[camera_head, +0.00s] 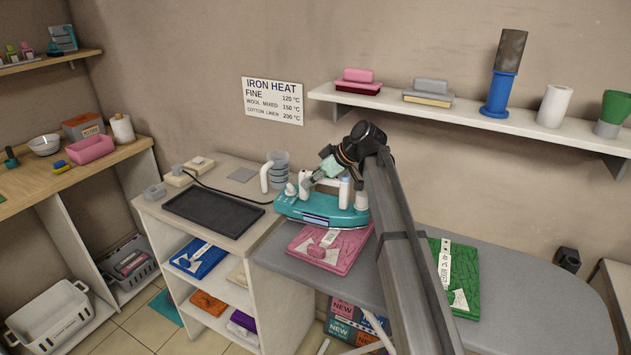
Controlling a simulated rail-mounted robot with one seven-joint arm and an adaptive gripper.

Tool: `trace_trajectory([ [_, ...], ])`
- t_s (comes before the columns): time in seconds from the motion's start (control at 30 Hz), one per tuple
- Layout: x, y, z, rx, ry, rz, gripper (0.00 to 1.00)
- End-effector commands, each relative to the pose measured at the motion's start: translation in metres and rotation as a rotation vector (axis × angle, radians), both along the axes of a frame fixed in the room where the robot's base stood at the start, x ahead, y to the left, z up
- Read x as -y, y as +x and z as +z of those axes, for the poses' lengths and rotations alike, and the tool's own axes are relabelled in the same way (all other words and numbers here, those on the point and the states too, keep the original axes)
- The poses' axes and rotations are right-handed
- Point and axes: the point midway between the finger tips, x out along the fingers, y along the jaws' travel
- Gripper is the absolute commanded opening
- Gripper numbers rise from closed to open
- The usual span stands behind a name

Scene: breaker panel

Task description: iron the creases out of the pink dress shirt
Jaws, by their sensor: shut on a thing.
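The pink dress shirt (330,252) lies folded on the left end of the grey ironing board (540,305), with white tags on its top. A teal and white iron (322,210) is at the shirt's back edge, overlapping it in the picture. I cannot tell whether its soleplate touches the cloth. My gripper (329,170) comes from the upper right and is shut on the iron's handle. My gripper's fingers are small and partly hidden by the iron and the arm. The shirt's back part is hidden behind the iron.
A green folded shirt (466,278) lies right of my arm on the board. A dark tray (213,212) sits on the white cabinet at left, with a cord behind it. A wall shelf (430,110) runs above the board. A heat chart (272,101) hangs on the wall.

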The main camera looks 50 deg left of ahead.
Motion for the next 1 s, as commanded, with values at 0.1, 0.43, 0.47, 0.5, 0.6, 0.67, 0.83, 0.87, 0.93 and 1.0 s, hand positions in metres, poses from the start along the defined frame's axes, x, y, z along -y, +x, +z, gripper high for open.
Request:
trace_trajectory([
  [0.1,-0.001,0.0,0.002,-0.002,0.004,0.0,0.0],
  [0.43,0.01,0.003,0.003,-0.002,0.005,-0.001,0.0],
  [0.47,0.013,0.004,0.002,-0.002,0.005,-0.001,0.0],
  [0.5,0.016,0.005,0.002,-0.002,0.005,-0.001,0.0],
  [0.6,0.025,0.007,0.003,-0.001,0.005,-0.001,0.0],
  [0.67,0.03,0.009,0.003,-0.001,0.005,-0.001,0.0],
  [0.83,0.044,0.014,0.002,-0.001,0.005,-0.001,0.0],
  [0.87,0.047,0.015,0.002,-0.001,0.005,-0.001,0.0],
  [0.93,0.053,0.016,0.002,-0.001,0.005,-0.001,0.0],
  [1.0,0.059,0.018,0.002,0.0,0.004,-0.001,0.0],
])
